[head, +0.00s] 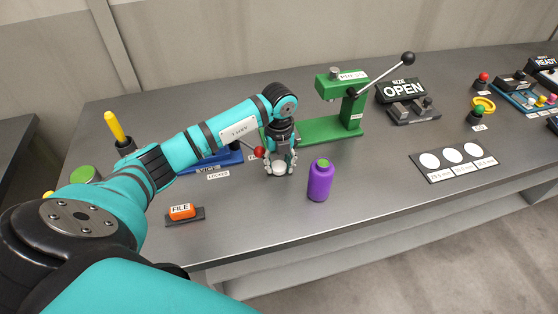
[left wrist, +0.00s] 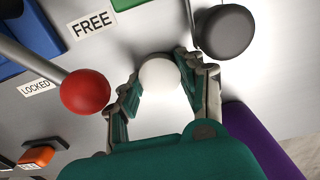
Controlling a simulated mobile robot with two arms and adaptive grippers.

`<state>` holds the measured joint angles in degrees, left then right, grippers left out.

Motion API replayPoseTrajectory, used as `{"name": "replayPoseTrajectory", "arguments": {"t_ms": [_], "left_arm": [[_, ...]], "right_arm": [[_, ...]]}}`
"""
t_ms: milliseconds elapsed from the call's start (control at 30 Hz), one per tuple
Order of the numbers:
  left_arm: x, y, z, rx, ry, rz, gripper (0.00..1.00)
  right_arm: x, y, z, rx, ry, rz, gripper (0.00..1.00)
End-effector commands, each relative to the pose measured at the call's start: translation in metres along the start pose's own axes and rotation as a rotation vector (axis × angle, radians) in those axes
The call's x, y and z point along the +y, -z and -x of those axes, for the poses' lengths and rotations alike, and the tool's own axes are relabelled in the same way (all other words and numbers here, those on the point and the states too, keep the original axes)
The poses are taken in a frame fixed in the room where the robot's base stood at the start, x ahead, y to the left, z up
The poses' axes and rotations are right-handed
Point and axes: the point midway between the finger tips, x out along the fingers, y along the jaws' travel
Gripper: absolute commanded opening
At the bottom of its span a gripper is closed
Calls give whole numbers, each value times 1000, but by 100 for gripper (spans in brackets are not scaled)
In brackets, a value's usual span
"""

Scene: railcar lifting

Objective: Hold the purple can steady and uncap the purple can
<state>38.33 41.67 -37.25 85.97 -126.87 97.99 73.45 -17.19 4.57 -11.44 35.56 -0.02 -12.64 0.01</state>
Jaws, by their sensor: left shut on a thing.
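The purple can (head: 320,182) stands upright on the grey table, with a green round top. Part of its purple side shows at the lower right of the left wrist view (left wrist: 262,145). My left gripper (head: 280,168) points down just left of the can and is apart from it. Its fingers are closed on a small white round piece (left wrist: 160,73), which also shows in the head view (head: 279,169). I cannot tell whether this piece is a cap. My right gripper is not in view.
A red ball (left wrist: 85,92) on the blue vice's (head: 222,160) lever is close to my left gripper. A green press (head: 345,122) stands behind the can. An orange file block (head: 182,211) lies at left. A dark plate with white discs (head: 453,161) lies at right.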

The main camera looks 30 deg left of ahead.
Motion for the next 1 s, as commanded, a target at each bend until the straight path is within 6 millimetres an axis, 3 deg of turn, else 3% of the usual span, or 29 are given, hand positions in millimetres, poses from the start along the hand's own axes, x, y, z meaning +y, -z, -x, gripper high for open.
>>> {"name": "replayPoseTrajectory", "arguments": {"t_ms": [367, 400, 533, 800, 1000], "left_arm": [[0, 0, -6, -2, 2, 0, 0], [0, 0, -5, -2, 2, 1, 44], [0, 0, -5, -2, 2, 1, 61], [0, 0, -4, -2, 2, 1, 62], [-1, -1, 14, -5, 4, 1, 62]], "right_arm": [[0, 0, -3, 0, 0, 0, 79], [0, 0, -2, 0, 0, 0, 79], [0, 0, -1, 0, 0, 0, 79], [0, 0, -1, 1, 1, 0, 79], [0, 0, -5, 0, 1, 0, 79]]}}
